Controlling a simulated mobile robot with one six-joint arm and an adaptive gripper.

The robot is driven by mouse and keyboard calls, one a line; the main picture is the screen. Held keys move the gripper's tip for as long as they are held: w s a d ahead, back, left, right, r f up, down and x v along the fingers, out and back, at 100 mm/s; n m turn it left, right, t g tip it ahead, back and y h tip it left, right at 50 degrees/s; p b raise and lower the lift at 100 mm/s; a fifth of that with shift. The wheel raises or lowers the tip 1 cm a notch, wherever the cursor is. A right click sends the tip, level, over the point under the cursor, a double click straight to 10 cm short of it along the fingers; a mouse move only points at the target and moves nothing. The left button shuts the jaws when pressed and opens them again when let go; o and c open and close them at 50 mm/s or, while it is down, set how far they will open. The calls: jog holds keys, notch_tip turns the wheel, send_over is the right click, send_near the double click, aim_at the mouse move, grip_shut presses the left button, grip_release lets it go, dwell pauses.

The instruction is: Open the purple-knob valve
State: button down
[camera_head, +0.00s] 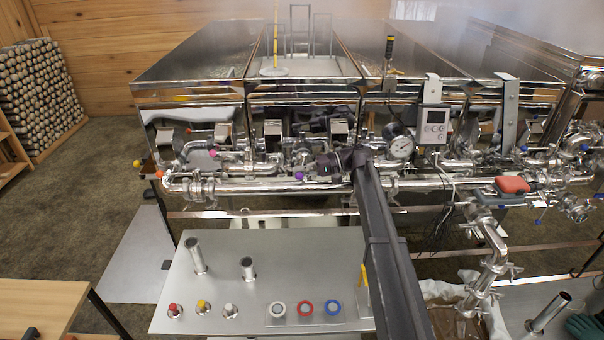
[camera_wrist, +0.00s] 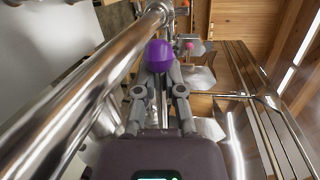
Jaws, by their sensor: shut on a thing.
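The purple knob (camera_head: 299,175) is on the front of the shiny pipework below the evaporator pans. In the wrist view the purple knob (camera_wrist: 159,55) is round and sits between my fingertips. My gripper (camera_head: 308,171) reaches it from the right, next to the long horizontal pipe (camera_head: 250,187). In the wrist view my gripper (camera_wrist: 160,76) is shut on the knob, with a finger at each side. The valve body and the stem behind the knob are mostly hidden by the knob and fingers, so I cannot tell the valve's position.
A pink knob (camera_head: 212,153) and an orange knob (camera_head: 159,173) are farther left on the pipework. A round gauge (camera_head: 401,147) and a grey control box (camera_head: 432,126) are to the right. A metal table (camera_head: 230,265) with buttons and short tubes stands in front. Steam hangs above the pans.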

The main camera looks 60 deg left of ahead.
jog(key=shift+s, duration=0.2)
jog(key=c, duration=1)
grip_release()
jog(key=shift+f, duration=0.1)
jog(key=shift+s+a, duration=0.1)
jog(key=shift+s, duration=0.1)
jog(key=shift+c, duration=0.2)
